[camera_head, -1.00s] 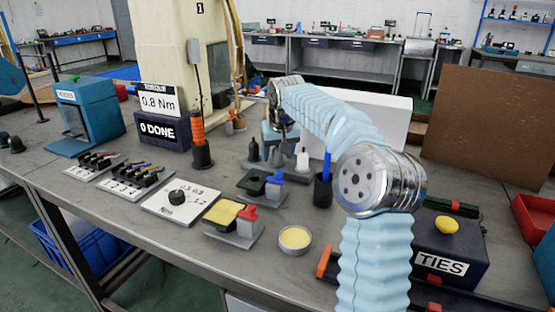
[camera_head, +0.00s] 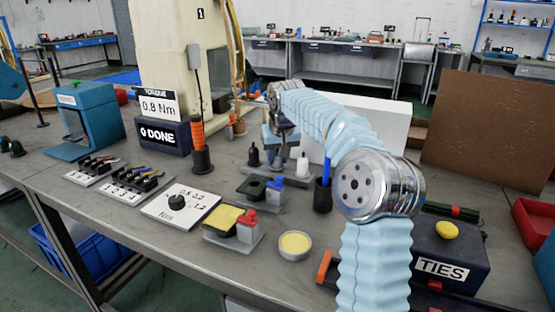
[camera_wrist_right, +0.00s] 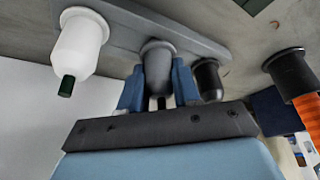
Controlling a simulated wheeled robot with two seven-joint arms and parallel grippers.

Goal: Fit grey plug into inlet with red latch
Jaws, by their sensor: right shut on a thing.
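My right gripper (camera_wrist_right: 158,90) has its two blue fingers closed on the sides of a grey plug (camera_wrist_right: 157,62). The plug stands on a grey rack (camera_wrist_right: 125,22), between a white plug (camera_wrist_right: 80,42) and a black plug (camera_wrist_right: 207,80). In the head view the right gripper (camera_head: 279,140) points down at the rack, and the grey plug is largely hidden by it. My left gripper is not in view.
A similar inlet with a blue latch (camera_head: 273,187) stands between the rack and the red-latch one. A round tin (camera_head: 295,245), a dark cup with a blue pen (camera_head: 323,195), a dial board (camera_head: 181,206) and an orange-handled tool (camera_head: 199,142) stand around.

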